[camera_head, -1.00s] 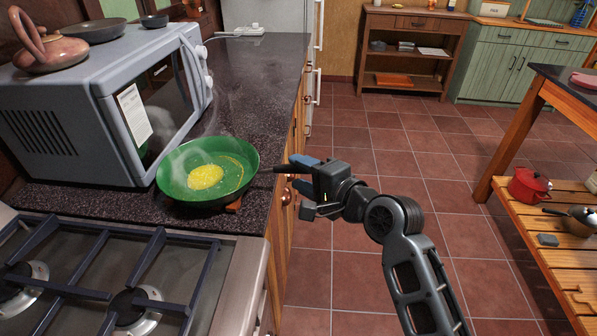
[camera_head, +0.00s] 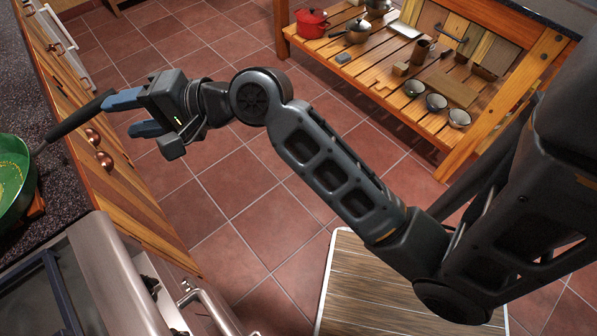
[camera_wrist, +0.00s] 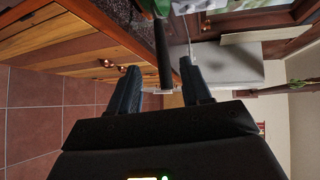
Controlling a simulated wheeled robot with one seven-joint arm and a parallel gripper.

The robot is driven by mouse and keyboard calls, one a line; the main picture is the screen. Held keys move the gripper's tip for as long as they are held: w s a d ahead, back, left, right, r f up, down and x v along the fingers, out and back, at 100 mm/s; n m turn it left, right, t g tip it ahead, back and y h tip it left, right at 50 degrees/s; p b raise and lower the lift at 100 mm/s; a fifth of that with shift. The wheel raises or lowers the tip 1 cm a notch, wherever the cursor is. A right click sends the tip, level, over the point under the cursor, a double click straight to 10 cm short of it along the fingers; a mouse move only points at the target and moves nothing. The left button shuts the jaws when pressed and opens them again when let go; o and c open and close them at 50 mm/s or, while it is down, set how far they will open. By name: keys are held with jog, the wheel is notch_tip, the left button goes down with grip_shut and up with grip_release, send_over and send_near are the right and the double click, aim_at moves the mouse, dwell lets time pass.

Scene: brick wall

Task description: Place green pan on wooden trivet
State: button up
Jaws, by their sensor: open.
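The green pan (camera_head: 14,180) sits on the counter at the left edge of the head view, partly cut off, with yellow food in it. Its black handle (camera_head: 75,120) sticks out over the counter's edge towards my gripper (camera_head: 135,114). My gripper is open, with blue fingers; the upper finger is at the handle's end. In the wrist view, the handle (camera_wrist: 163,52) runs between the two spread fingers (camera_wrist: 160,90); I cannot tell whether they touch it. A small orange-brown wooden piece (camera_head: 38,206) shows under the pan's edge, mostly hidden; it may be the trivet.
The dark counter (camera_head: 62,190) and wooden drawers (camera_head: 115,185) are at left, with the stove (camera_head: 85,275) in front. A slatted wooden shelf (camera_head: 345,70) at the back holds a red pot (camera_head: 312,22) and several bowls. Open tiled floor lies between.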

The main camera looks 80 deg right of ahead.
jog(key=s+a+f+n+g+h, duration=0.1)
jog(key=s+a+f+n+h, duration=0.2)
jog(key=s, duration=0.5)
jog(key=s+a+f+n, duration=0.1)
jog(key=s+f+n, duration=0.1)
jog(key=s+f, duration=0.4)
jog(key=s+a+r+n, duration=0.1)
jog(key=s+r+n, duration=0.1)
jog(key=s+n, duration=0.3)
jog(key=s+r+n, duration=0.3)
jog(key=s+n, duration=0.3)
jog(key=s, duration=0.6)
jog(key=shift+s+a+r+n+t, duration=0.2)
jog(key=shift+s+a+n+t, duration=0.1)
jog(key=shift+a, duration=0.1)
